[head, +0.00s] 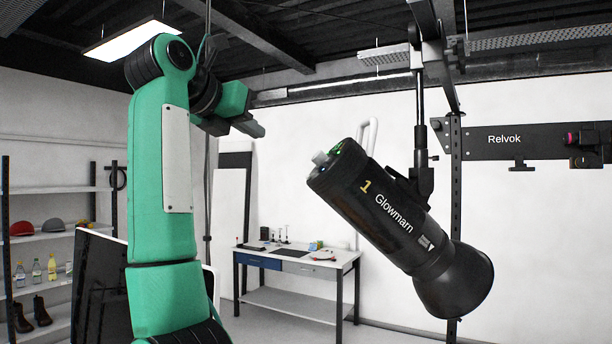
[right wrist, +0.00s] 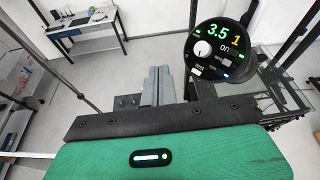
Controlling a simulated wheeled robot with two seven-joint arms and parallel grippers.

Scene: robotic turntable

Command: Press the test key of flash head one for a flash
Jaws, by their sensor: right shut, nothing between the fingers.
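Flash head one (head: 385,205) is a black cylinder marked "1 Glowmarn", hanging tilted from an overhead mount in the head view. Its round back panel faces up and left. In the right wrist view the back panel (right wrist: 217,50) shows "3.5", a yellow "1", "on", a pale knob, small keys and green and blue lights. My left gripper is out of view.
A dark bracket (head: 545,141) marked "Relvok" is at the right. A workbench (head: 300,262) stands against the back wall, and shelves (head: 50,190) are at the left. Overhead rails run above the flash head. Open air lies between my right gripper and the panel.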

